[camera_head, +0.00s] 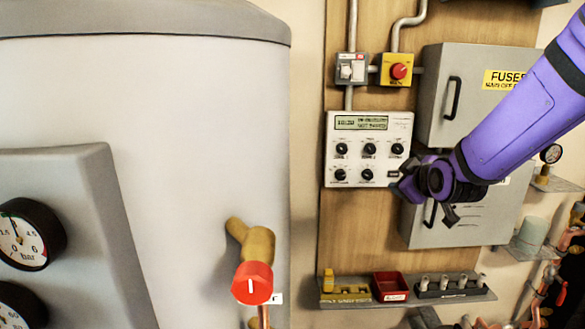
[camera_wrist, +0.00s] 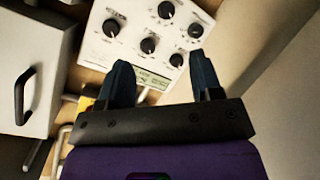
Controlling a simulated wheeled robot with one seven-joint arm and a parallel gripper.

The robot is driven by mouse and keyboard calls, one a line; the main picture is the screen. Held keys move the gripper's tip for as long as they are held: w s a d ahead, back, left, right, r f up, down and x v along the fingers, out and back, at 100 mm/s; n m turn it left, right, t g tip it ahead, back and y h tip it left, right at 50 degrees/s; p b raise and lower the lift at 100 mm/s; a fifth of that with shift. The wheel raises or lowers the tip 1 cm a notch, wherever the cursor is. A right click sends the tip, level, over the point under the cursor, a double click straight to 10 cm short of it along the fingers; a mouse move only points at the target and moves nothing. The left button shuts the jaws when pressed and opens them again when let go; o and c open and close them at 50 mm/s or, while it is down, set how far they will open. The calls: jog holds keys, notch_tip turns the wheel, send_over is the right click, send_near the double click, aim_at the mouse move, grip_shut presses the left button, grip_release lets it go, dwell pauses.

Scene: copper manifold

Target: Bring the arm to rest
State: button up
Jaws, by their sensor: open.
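My purple arm reaches in from the upper right in the head view, with my gripper (camera_head: 425,195) in front of the lower right corner of a white control panel (camera_head: 340,165). In the wrist view my gripper (camera_wrist: 162,75) shows two dark fingers spread apart with nothing between them. The control panel (camera_wrist: 107,50) with its black knobs and small display lies beyond the fingertips. I cannot tell how far the fingertips are from the panel face.
A grey fuse box (camera_head: 435,105) and a lower grey box (camera_head: 475,225) hang beside the arm. A yellow switch with a red knob (camera_head: 399,70) sits above the panel. A small shelf (camera_head: 465,295) is below. A large white tank (camera_head: 180,150) with a red-capped valve (camera_head: 252,283) stands left.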

jog(key=s+d+r+m+g, duration=0.1)
jog(key=s+r+m+g, duration=0.1)
jog(key=s, duration=0.8)
jog(key=s+d+r+m+g, duration=0.1)
jog(key=s+r+m+g, duration=0.1)
jog(key=s, duration=0.9)
jog(key=s+d+r+m+g, duration=0.1)
jog(key=s+m+g, duration=0.3)
jog(key=s, duration=0.6)
jog(key=shift+s+d+r+m+h, duration=0.3)
jog(key=shift+r+m+h, duration=0.1)
jog(key=shift+r+m, duration=0.25)
